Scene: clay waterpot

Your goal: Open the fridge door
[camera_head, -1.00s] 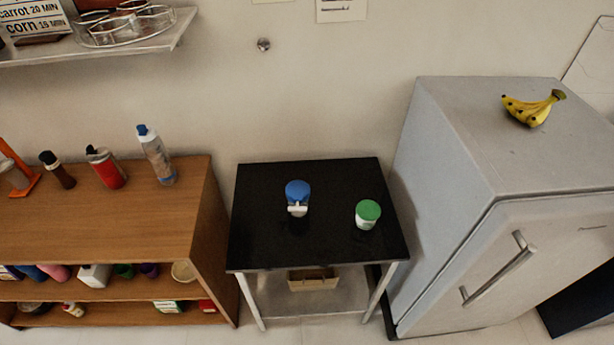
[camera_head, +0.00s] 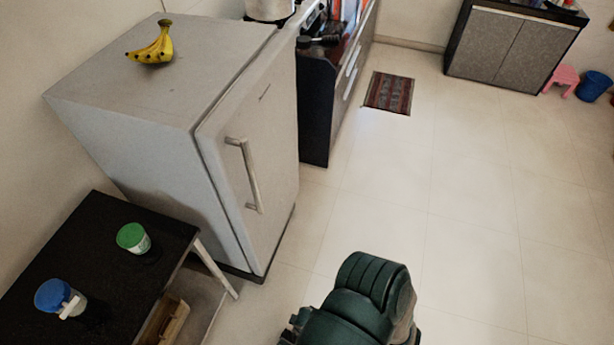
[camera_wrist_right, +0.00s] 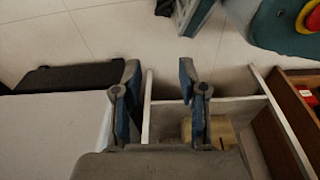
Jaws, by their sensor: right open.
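The grey fridge (camera_head: 150,110) stands left of centre in the head view. Its door (camera_head: 270,120) is shut and faces right. A long metal bar handle (camera_head: 246,175) runs down the door near its left edge, with nothing touching it. My right gripper (camera_wrist_right: 158,75) is open in the right wrist view, with nothing between its fingers. A dark green arm part of mine shows at the bottom of the head view, apart from the fridge. A pale flat surface at the left of the wrist view may be the fridge. My left gripper is not in view.
Bananas (camera_head: 153,45) lie on the fridge. A black table (camera_head: 100,240) with a blue-lidded bottle (camera_head: 60,298) and a green-lidded jar (camera_head: 132,238) stands beside it. A dark cabinet (camera_head: 318,110) stands beyond the door. The tiled floor (camera_head: 450,200) to the right is clear.

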